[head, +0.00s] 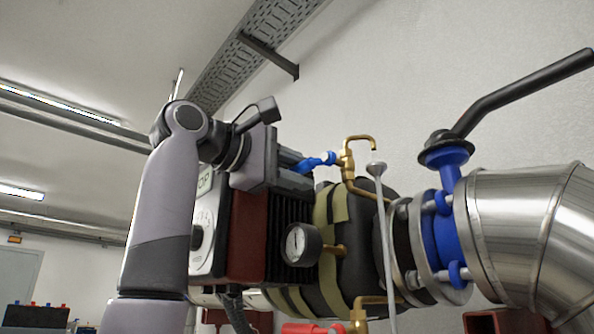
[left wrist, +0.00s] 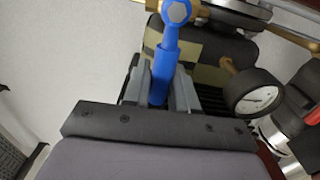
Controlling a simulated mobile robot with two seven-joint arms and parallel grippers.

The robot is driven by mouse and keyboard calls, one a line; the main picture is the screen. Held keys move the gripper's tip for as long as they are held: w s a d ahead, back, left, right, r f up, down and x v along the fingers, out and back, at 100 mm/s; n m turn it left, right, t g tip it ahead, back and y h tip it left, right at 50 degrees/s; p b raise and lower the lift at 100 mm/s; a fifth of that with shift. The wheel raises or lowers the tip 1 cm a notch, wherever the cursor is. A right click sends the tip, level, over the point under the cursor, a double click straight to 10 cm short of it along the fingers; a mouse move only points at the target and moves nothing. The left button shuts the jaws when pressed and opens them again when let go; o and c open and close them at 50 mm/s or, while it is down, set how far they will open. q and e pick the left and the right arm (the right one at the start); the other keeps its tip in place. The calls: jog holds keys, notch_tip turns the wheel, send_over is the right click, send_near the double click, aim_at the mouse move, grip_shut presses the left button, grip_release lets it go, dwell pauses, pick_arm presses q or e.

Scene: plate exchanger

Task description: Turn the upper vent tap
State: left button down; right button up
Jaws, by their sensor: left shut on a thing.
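The upper vent tap has a blue lever handle (head: 318,162) on a brass body (head: 347,160) with a bent brass pipe, at the top of the black pipe section. My left gripper (head: 300,165) comes in from the left and is shut on the blue handle. In the left wrist view the blue handle (left wrist: 165,65) runs down between the two grey fingers (left wrist: 160,92), with its hub at the top of the picture. My right gripper is not in view.
A pressure gauge (head: 301,245) sits just below my left gripper. A red and black ribbed housing (head: 248,238) is behind my arm. A blue valve with a long black lever (head: 520,97) and a silver pipe (head: 520,225) stand at the right. A cable tray (head: 262,42) runs overhead.

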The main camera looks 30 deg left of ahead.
pick_arm(q)
jog(key=c, duration=1)
grip_release()
jog(key=b+v, duration=0.2)
jog(key=v, duration=0.5)
